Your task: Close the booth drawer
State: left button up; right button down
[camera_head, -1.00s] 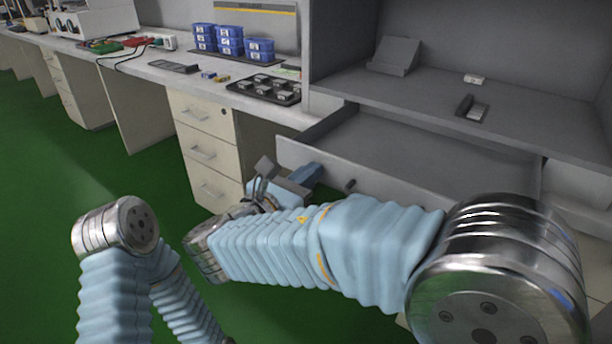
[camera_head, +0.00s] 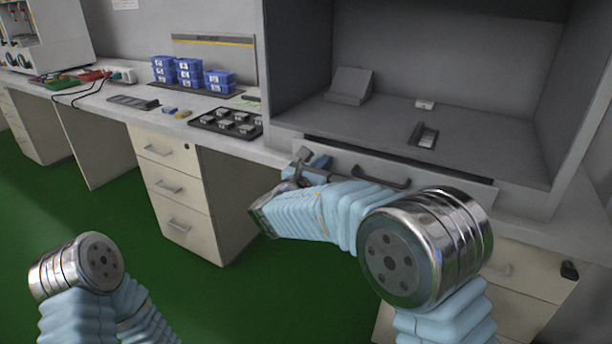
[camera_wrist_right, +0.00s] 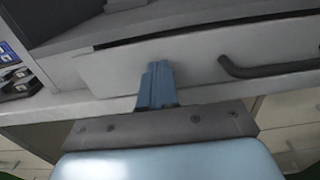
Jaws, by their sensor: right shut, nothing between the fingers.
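The grey booth drawer (camera_head: 440,189) sits under the booth floor, pushed nearly all the way in. A thin dark gap shows along its top edge. Its dark handle (camera_head: 381,178) is on the front panel, and it also shows in the right wrist view (camera_wrist_right: 270,69). My right gripper (camera_head: 318,163) is at the left part of the drawer front. In the right wrist view its blue fingers (camera_wrist_right: 157,84) are shut with nothing between them, tips against or very close to the panel left of the handle. My left arm shows at lower left, but its gripper is out of view.
The grey booth (camera_head: 395,104) holds an angled grey block (camera_head: 349,86) and small devices. On the bench to the left are a black tray of parts (camera_head: 226,123) and blue bins (camera_head: 190,75). Beige drawers (camera_head: 172,187) stand below. Green floor is open at left.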

jog(key=x, duration=0.3)
jog(key=shift+w+d, duration=0.2)
jog(key=shift+w, duration=0.05)
jog(key=shift+w+d+r, duration=0.15)
jog(key=shift+r, duration=0.05)
